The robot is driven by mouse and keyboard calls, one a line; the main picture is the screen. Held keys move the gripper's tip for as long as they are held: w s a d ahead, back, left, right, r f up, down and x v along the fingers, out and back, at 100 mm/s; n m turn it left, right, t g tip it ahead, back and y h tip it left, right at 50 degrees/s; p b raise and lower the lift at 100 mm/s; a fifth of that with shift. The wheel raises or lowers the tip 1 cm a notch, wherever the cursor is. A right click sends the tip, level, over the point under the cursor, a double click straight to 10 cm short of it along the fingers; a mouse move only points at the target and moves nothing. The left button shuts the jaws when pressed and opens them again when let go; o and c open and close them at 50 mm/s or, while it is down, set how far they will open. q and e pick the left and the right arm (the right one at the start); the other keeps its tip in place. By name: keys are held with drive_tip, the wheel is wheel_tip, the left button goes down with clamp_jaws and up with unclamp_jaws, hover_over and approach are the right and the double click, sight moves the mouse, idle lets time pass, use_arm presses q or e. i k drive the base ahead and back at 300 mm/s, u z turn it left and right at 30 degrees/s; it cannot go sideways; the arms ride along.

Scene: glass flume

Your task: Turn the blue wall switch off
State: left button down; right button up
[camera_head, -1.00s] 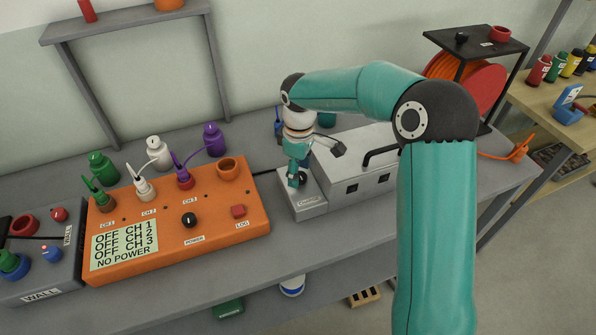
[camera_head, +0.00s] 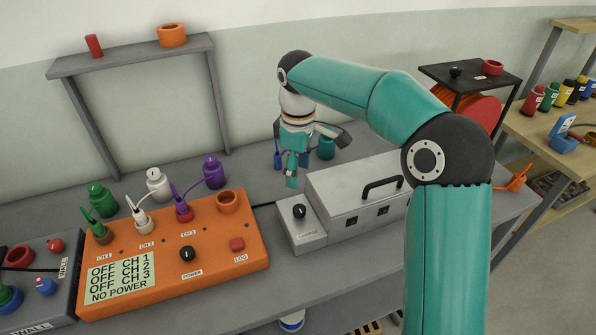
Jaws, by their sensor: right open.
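A grey box (camera_head: 52,252) marked WALL stands at the left edge, cut off by the frame. On it is a small blue switch (camera_head: 45,286) with a red tip; I cannot tell its position. My right gripper (camera_head: 308,158) is open and empty above the back of the bench, well to the right of the blue switch and apart from it. My left gripper is out of view.
An orange panel (camera_head: 165,270) with several bottles and a display reading OFF for its channels and NO POWER stands between the wall box and my right gripper. A grey frame (camera_head: 62,66) rises behind it. A metal case (camera_head: 345,205) with a black handle stands at right.

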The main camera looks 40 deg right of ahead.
sight(47, 287)
drive_tip(key=k, duration=1)
